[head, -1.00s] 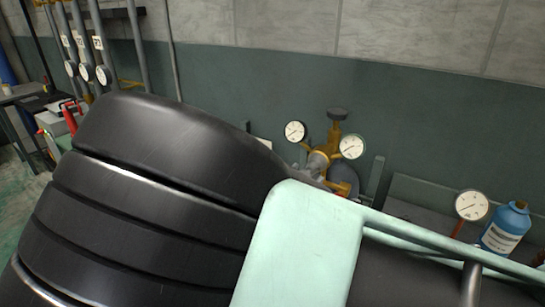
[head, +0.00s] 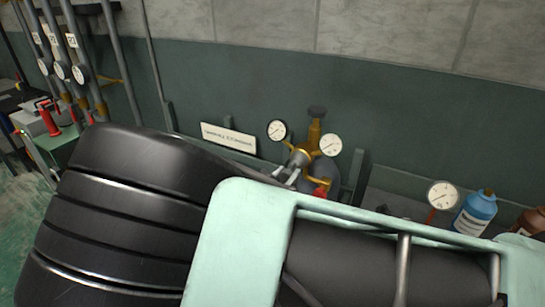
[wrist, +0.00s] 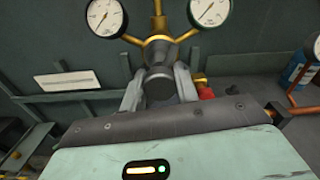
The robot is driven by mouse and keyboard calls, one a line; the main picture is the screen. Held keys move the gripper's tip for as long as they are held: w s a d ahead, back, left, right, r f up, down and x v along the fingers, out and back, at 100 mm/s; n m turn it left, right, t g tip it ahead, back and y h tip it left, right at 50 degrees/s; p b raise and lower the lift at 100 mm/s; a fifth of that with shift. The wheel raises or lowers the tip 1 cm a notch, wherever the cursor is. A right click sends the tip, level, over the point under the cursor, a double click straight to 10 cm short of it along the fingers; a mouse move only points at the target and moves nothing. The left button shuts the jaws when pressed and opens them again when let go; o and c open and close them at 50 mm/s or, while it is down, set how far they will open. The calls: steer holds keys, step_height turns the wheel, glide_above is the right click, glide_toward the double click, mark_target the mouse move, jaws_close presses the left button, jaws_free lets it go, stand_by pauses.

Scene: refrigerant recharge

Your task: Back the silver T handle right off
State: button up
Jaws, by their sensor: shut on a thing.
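The silver T handle (wrist: 159,86) shows in the wrist view as a grey, rounded part below the two-gauge brass regulator. My gripper (wrist: 159,74) is shut on it, one finger on each side. In the head view the silver handle (head: 300,158) sits at the front of the brass regulator (head: 315,135), and my gripper (head: 288,174) reaches it from below. My arm and wrist housing hide part of the gripper. The handle's crossbar and thread are not clear in either view.
A red knob (head: 321,190) sits just right of my gripper. A white sign (head: 229,138) is on the left. A gauge (head: 443,195) and a blue bottle (head: 475,212) stand to the right. Upright pipes with gauges (head: 79,74) stand at the far left.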

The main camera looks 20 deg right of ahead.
steer(key=n+p, duration=0.4)
steer(key=n, duration=0.2)
steer(key=shift+r+n+p, duration=0.1)
steer(key=shift+n+p, duration=0.2)
steer(key=shift+p, duration=0.1)
steer(key=n+p, duration=0.1)
steer(key=n, duration=0.2)
steer(key=shift+n+p, duration=0.3)
steer(key=shift+p, duration=0.1)
steer(key=n+p, duration=0.1)
steer(key=n, duration=0.2)
steer(key=shift+n, duration=0.3)
steer(key=n+p, duration=0.1)
steer(key=n, duration=0.3)
steer(key=shift+n, duration=0.3)
steer(key=n, duration=0.3)
steer(key=n+p, duration=0.1)
steer(key=shift+f+n, duration=0.25)
steer(key=shift+n, duration=0.05)
steer(key=o, duration=1)
steer(key=shift+c, duration=0.2)
steer(key=shift+a, duration=0.15)
